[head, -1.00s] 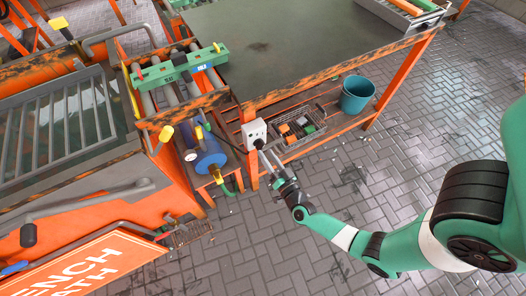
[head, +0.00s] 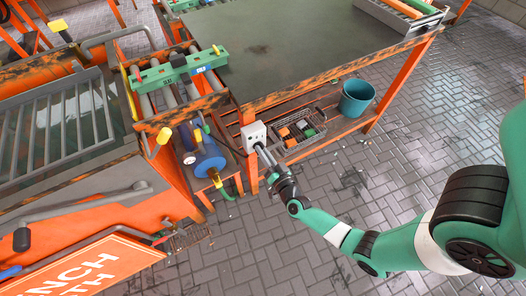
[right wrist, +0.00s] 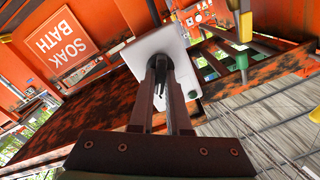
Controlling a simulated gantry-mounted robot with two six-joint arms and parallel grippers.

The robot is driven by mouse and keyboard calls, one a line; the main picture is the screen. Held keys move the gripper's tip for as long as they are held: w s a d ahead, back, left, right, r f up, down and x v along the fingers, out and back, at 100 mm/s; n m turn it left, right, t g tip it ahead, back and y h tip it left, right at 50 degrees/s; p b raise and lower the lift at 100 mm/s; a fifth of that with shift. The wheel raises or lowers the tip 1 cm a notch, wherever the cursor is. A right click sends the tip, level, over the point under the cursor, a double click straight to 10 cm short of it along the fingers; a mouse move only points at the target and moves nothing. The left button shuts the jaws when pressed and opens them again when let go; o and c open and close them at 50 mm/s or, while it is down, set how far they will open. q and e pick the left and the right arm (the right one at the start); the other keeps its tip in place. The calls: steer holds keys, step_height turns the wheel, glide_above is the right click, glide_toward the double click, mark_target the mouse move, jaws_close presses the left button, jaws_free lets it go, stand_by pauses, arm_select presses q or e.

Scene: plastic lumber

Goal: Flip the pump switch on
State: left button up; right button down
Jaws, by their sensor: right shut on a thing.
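A white switch box (head: 254,133) with small dark openings is fixed at the front leg of the metal table. The box fills the upper middle of the right wrist view (right wrist: 187,52). My right gripper (head: 262,148) reaches up to the lower part of its face. In the right wrist view its fingertips (right wrist: 160,63) are shut on a small black piece (right wrist: 159,76) at the box. The fingers hide most of this piece, so I cannot tell whether it is a switch or a plug. The blue pump (head: 208,160) stands left of the box. My left gripper is not in view.
The orange table leg (head: 250,172) stands right by the box. A wire basket (head: 298,135) and a teal bucket (head: 357,97) are on the lower shelf. The orange soak tank (head: 60,130) is at left. The paved floor at right is open.

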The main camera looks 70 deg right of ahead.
steer(key=shift+m, duration=0.3)
steer(key=shift+f+m+b, duration=0.1)
steer(key=shift+m+b, duration=0.45)
steer(key=shift+m, duration=1.95)
steer(key=c, duration=0.9)
jaws_free()
steer(key=shift+s, duration=0.1)
steer(key=p+v, duration=0.4)
steer(key=v, duration=0.7)
steer(key=shift+s+a, duration=0.15)
steer(key=shift+s, duration=0.05)
